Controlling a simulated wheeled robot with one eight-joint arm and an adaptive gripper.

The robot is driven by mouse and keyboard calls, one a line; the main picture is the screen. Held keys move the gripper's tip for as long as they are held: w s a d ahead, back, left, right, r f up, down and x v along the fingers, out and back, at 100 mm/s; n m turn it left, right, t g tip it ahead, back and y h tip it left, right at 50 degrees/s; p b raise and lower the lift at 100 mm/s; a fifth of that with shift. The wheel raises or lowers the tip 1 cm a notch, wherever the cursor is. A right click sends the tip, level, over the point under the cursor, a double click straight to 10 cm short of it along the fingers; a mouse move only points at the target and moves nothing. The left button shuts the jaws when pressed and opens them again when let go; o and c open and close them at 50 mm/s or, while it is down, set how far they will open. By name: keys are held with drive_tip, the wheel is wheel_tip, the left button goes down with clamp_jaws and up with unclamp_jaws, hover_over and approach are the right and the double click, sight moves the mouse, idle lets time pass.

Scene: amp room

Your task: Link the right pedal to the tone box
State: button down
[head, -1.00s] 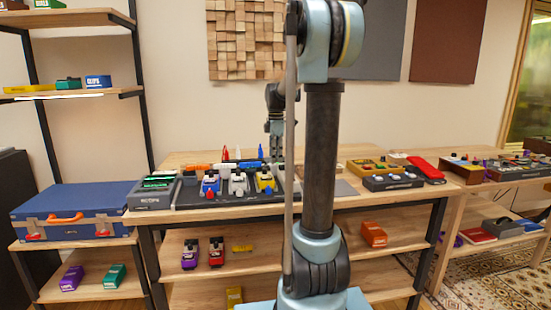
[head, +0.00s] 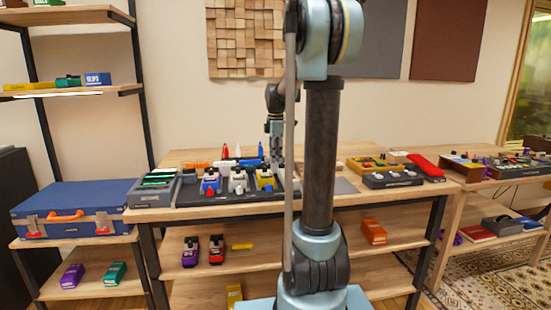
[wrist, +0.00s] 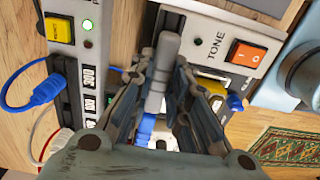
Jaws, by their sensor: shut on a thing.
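My gripper (wrist: 163,70) is shut on a slim grey plug-like piece, pointing down between its fingers in the wrist view; the fingers hide much of it. The tone box (wrist: 212,42), a light panel marked TONE with an orange rocker switch, lies just right of the fingertips. In the head view my gripper (head: 274,150) is low behind the pedal row, partly behind my arm. The right pedal (head: 265,180) of the row is yellow and blue, beside a white pedal (head: 238,183) and a blue pedal (head: 210,184). I cannot tell whether the plug touches a socket.
A blue cable (wrist: 40,92) loops at the left of the wrist view, beside a panel with a yellow button (wrist: 60,29) and a lit green light. A blue case (head: 75,208) stands left of the bench. A dark pedal unit (head: 392,180) is on the bench's right.

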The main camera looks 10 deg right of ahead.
drive_tip(key=shift+f, duration=0.4)
idle(0.8)
drive_tip(key=c, duration=1.4)
unclamp_jaws()
drive_tip(key=shift+c, duration=0.2)
drive_tip(key=o, duration=0.4)
drive_tip(key=shift+r, duration=0.15)
drive_tip(key=shift+r, duration=3.4)
